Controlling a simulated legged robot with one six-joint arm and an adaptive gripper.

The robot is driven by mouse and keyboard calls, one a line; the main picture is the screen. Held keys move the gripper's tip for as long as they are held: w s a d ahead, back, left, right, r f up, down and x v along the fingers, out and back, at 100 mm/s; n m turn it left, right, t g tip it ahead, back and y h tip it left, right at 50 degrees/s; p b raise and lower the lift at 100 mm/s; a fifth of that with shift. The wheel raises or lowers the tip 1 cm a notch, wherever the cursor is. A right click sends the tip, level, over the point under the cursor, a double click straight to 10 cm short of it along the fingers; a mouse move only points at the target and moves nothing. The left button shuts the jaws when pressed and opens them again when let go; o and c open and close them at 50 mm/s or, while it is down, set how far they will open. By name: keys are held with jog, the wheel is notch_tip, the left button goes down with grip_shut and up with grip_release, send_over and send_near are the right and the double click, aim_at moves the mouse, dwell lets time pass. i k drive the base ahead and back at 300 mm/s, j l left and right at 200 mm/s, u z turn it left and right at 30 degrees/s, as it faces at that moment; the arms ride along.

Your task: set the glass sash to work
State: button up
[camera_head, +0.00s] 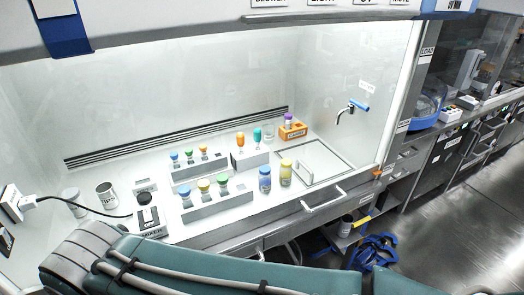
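The glass sash seems to be at the top of the white cabinet. A pale bar (200,27) runs across the top of the picture and looks like its lower edge. A blue piece (68,38) sits on this bar at the left, and another blue piece (447,13) at the right. The cabinet front below the bar looks open. The upper part of the sash is out of the picture. My gripper is not in view; only my teal arm links cross the bottom of the picture.
Inside the cabinet stand tube racks (216,203) with coloured caps, two capped bottles (265,180), an orange rack (293,131), a mixer (149,222) and a blue-handled tap (358,106). A front handle (323,201) projects below. Blue tubing (374,252) lies low right; floor at far right is clear.

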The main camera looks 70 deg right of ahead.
aim_at(200, 239)
jog(key=l+z, duration=0.1)
jog(key=z, duration=1.95)
jog(key=k+j, duration=0.15)
jog(key=k, duration=0.2)
jog(key=k+j, duration=0.2)
jog(key=k, duration=0.15)
jog(key=k+j, duration=0.15)
jog(key=k, duration=0.2)
